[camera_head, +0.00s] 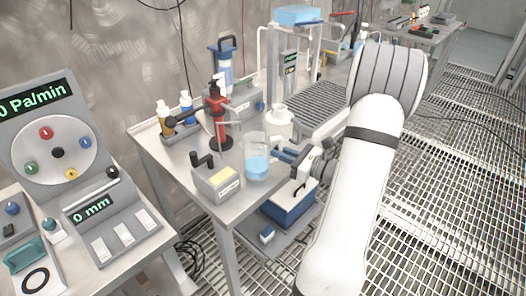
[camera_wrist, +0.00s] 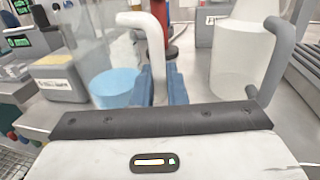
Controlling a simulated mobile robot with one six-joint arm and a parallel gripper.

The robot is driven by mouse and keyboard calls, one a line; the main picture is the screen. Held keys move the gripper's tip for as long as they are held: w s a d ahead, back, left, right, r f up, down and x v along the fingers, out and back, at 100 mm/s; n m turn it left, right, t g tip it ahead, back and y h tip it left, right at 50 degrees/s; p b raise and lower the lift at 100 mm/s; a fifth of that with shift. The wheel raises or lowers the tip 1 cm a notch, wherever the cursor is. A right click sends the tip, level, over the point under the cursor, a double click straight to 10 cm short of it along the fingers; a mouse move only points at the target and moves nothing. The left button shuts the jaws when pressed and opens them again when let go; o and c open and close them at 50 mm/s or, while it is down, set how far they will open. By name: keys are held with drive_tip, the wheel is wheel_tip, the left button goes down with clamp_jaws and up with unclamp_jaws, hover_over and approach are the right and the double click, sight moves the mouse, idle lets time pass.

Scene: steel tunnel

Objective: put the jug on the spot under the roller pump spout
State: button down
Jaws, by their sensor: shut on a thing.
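A clear jug (camera_head: 257,163) with pale blue liquid in its lower part is upright at the front of the steel bench. In the wrist view the jug (camera_wrist: 115,88) is left of the blue fingers, with its pale handle (camera_wrist: 148,24) running down between them. My gripper (camera_head: 285,156) is shut on the handle; it also shows in the wrist view (camera_wrist: 166,88). I cannot tell whether the jug's base touches the bench. I cannot clearly make out the roller pump, its spout or the spot among the bench devices.
A small grey box with a black knob (camera_head: 216,183) is close left of the jug. A red stand (camera_head: 216,115) is behind it, and a white container (camera_head: 278,128) is behind right. A blue-topped device (camera_head: 224,65) stands farther back. The bench's front edge (camera_head: 225,218) is near.

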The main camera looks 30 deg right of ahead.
drive_tip(key=shift+x, duration=2.3)
drive_tip(key=shift+w+a+f, duration=0.25)
drive_tip(key=shift+w+f, duration=0.15)
drive_tip(key=shift+f, duration=0.35)
drive_tip(key=shift+d, duration=0.1)
drive_tip(key=shift+f, duration=0.15)
drive_tip(key=c, duration=1.5)
unclamp_jaws()
drive_tip(key=shift+s, duration=0.1)
drive_tip(key=shift+o, duration=0.2)
